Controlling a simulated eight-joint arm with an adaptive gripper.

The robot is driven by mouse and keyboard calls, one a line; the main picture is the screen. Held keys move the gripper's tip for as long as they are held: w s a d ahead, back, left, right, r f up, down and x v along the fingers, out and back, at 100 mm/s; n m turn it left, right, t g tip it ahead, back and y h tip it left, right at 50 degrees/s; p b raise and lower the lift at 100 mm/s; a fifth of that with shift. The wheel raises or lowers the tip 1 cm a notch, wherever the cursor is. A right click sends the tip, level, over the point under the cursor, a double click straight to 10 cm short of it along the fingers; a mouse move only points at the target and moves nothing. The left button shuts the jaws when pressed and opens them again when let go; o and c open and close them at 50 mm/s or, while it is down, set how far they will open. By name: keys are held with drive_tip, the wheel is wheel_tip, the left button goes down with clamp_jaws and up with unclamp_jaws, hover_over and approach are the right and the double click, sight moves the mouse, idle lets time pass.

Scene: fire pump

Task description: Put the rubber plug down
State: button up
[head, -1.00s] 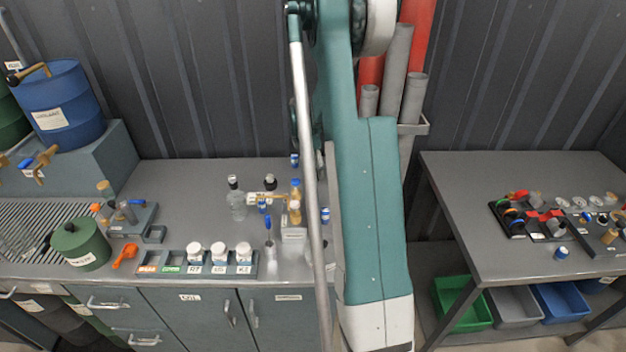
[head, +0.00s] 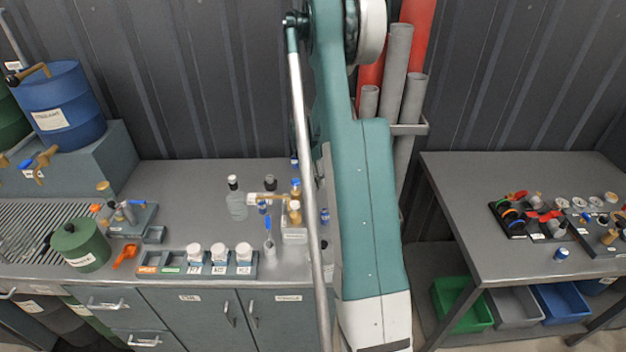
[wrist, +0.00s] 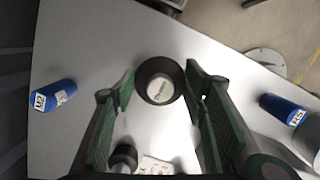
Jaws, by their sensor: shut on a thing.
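In the wrist view a dark, round plug (wrist: 148,92) with a pale, marked end face sits between the two green-padded fingers of my gripper (wrist: 161,84). I take it for the rubber plug. The fingertips are close on its left and right sides, and my gripper is shut on it. A pale grey surface shows below it; I cannot tell whether the plug touches that surface. In the head view my arm hides the gripper and the plug.
In the head view the left bench (head: 190,180) carries bottles and a jar rack (head: 180,271). The right table (head: 455,190) has free room.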

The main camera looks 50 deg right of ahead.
drive_tip(key=shift+f, duration=0.1)
drive_tip(key=o, duration=0.9)
drive_tip(key=shift+o, duration=0.2)
wheel_tip(320, 180, up, 12)
drive_tip(key=a, duration=0.1)
drive_tip(key=shift+w+a, duration=0.3)
drive_tip(key=shift+w, duration=0.05)
idle(0.6)
